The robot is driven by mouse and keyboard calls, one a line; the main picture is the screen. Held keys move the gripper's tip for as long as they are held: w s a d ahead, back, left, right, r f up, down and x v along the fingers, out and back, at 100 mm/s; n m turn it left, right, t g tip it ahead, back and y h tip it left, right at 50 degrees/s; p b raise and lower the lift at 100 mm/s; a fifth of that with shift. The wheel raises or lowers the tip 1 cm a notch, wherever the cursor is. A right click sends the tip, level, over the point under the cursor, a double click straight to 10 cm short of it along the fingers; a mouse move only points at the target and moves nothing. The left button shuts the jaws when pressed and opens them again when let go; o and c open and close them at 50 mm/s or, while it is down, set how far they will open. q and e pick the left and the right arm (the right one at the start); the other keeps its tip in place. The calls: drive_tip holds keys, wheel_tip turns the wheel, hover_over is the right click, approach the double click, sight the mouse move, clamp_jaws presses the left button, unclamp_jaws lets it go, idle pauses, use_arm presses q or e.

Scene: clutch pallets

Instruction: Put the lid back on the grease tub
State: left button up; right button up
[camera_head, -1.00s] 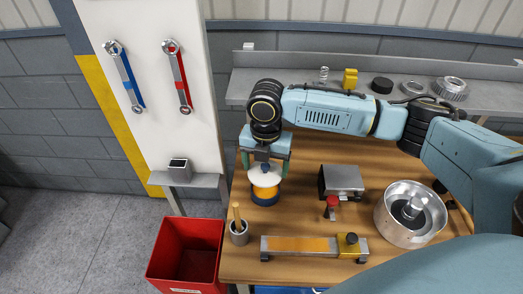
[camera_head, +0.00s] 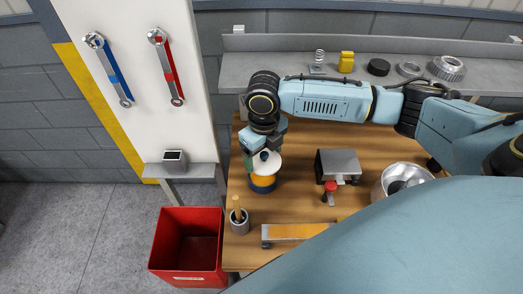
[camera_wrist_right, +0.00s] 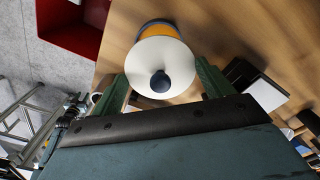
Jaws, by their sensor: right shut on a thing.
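The white lid (camera_head: 268,166) with a dark round knob is between the fingers of my right gripper (camera_head: 264,152), which is shut on it. The lid also shows as a white disc in the right wrist view (camera_wrist_right: 160,55), with the gripper's green fingers (camera_wrist_right: 160,80) on either side. The grease tub (camera_head: 263,184), yellow-orange with a blue base, stands on the wooden bench directly below the lid. Its orange side also shows beyond the lid in the wrist view (camera_wrist_right: 158,29). Whether the lid touches the tub's rim I cannot tell. My left gripper is not in view.
A grey cup with a wooden-handled tool (camera_head: 239,224) stands in front of the tub. A grey metal block (camera_head: 340,163), a red-topped part (camera_head: 330,187) and a metal bowl (camera_head: 385,180) are to the right. A red bin (camera_head: 187,240) stands on the floor left of the bench.

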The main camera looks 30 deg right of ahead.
sight(263, 162)
drive_tip(key=shift+w+a+f+b, duration=0.1)
drive_tip(key=shift+w+f+b, duration=0.1)
drive_tip(key=shift+f+b, duration=0.35)
drive_tip(key=shift+w+a+f+b, duration=0.15)
drive_tip(key=shift+f+b, duration=0.15)
drive_tip(key=shift+b, duration=0.35)
drive_tip(key=f+b, duration=0.2)
drive_tip(key=shift+s+d+f+b, duration=0.1)
drive_tip(key=shift+s+d+b, duration=0.1)
drive_tip(key=shift+b, duration=0.1)
drive_tip(key=shift+f, duration=1.05)
drive_tip(key=shift+p, duration=0.65)
drive_tip(key=shift+f+p, duration=0.15)
drive_tip(key=shift+p, duration=0.15)
idle(0.5)
drive_tip(key=shift+p, duration=0.4)
idle(0.3)
idle(0.3)
drive_tip(key=o, duration=0.9)
